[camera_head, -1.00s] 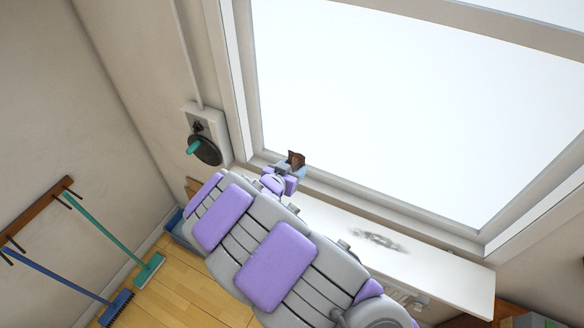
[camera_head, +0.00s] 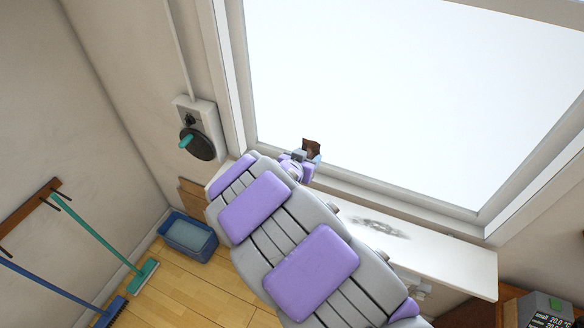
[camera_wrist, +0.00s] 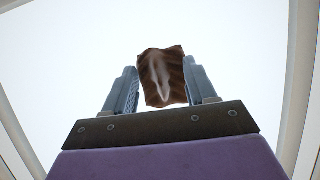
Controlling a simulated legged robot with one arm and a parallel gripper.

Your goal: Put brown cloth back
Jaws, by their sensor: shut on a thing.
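The brown cloth (camera_wrist: 162,76) is between the two fingers of my gripper (camera_wrist: 162,85) in the wrist view, with a pale patch down its middle. My gripper is shut on it. In the head view the small brown cloth (camera_head: 311,147) shows at the tip of my gripper (camera_head: 306,158), held up in front of the bright window. My arm hides part of what lies below it.
A white sill (camera_head: 440,255) with a grey smudge runs under the window (camera_head: 400,100). A wall box with a black disc and teal handle (camera_head: 196,144) is to the left. A blue tub (camera_head: 188,236) stands on the wooden floor. Brooms (camera_head: 110,245) hang on the left wall.

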